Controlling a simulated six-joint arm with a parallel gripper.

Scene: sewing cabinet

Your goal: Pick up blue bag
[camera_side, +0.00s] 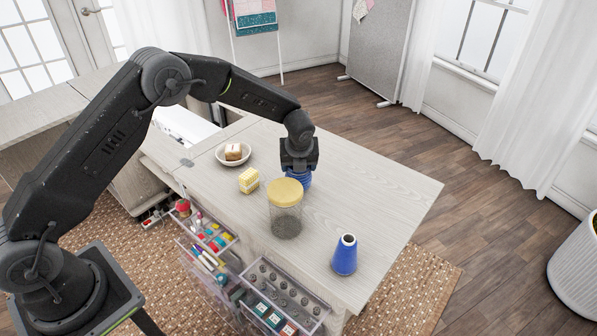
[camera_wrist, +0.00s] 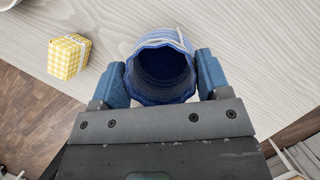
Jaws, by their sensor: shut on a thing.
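The blue bag (camera_side: 302,180) is on the cabinet top, partly hidden behind a glass jar in the side view. In the wrist view the blue bag (camera_wrist: 163,72) shows its open, dark mouth and a pale string at its rim. My gripper (camera_wrist: 162,75) has one finger on each side of the bag and is shut on it. In the side view my gripper (camera_side: 300,167) is right above the bag, pointing down. Whether the bag's base touches the cabinet top is hard to tell.
The yellow-lidded glass jar (camera_side: 285,215) stands close in front of the bag. A yellow checked block (camera_side: 249,181), a white bowl (camera_side: 233,153) with a brown item, and a blue cone (camera_side: 345,256) are on the cabinet top (camera_side: 390,200). Open drawers (camera_side: 283,300) stick out below. The right side is clear.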

